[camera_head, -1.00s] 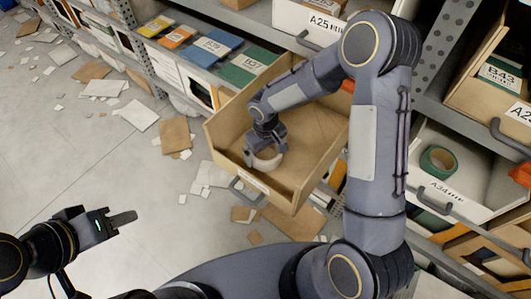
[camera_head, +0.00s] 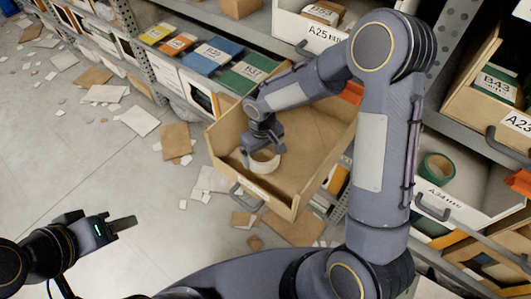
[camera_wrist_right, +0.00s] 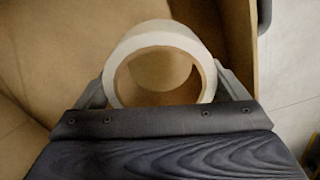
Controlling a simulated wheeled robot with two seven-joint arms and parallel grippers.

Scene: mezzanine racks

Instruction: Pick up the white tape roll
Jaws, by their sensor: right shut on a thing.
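The white tape roll (camera_head: 264,162) is inside the open brown drawer (camera_head: 283,196), near its front left. In the right wrist view the roll (camera_wrist_right: 133,42) stands between the two fingers, its ring opening facing the camera. My right gripper (camera_head: 262,153) reaches down into the drawer and is shut on the roll. In the right wrist view the gripper (camera_wrist_right: 165,92) has a finger against each side of the ring. Whether the roll touches the drawer floor I cannot tell. My left gripper (camera_head: 122,226) is over the floor at the lower left, empty; its finger gap is not clear.
A green tape roll (camera_head: 438,167) lies in a white drawer (camera_head: 462,201) at right. Blue and green boxes (camera_head: 212,57) line the shelf behind the brown drawer. Cardboard scraps (camera_head: 175,140) litter the floor at left. The drawer walls surround my right gripper.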

